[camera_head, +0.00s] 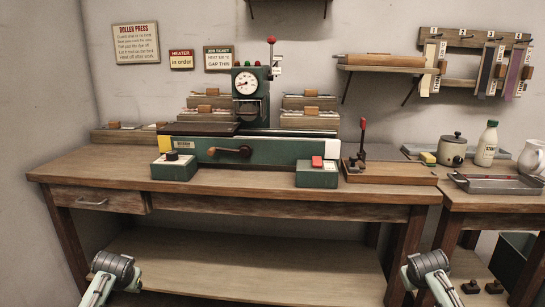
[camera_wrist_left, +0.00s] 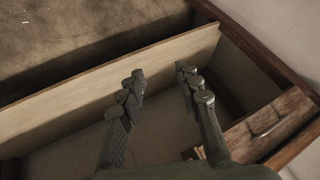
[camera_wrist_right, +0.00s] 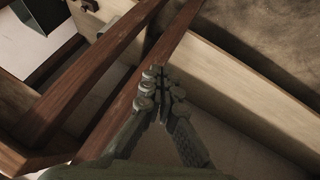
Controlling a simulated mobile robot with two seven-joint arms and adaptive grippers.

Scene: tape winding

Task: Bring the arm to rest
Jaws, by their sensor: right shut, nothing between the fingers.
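My left arm (camera_head: 113,268) and my right arm (camera_head: 428,268) show at the bottom edge of the head view, in front of the workbench (camera_head: 250,187). My left gripper (camera_wrist_left: 160,73) is open and empty in the left wrist view. The bench's lower shelf and drawer front (camera_wrist_left: 268,122) lie beyond its fingers. My right gripper (camera_wrist_right: 163,80) is shut in the right wrist view, its fingertips together with nothing between them. Dark wooden bench legs and the pale shelf edge (camera_wrist_right: 235,80) lie beyond it. Neither gripper visibly touches the bench.
A green roller press (camera_head: 250,150) with a gauge stands on the bench. Control boxes (camera_head: 317,177) and a lever board (camera_head: 385,173) are near its front. A side table (camera_head: 490,200) at right holds a tray, a bottle and jars. Tape strips (camera_head: 487,68) hang above.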

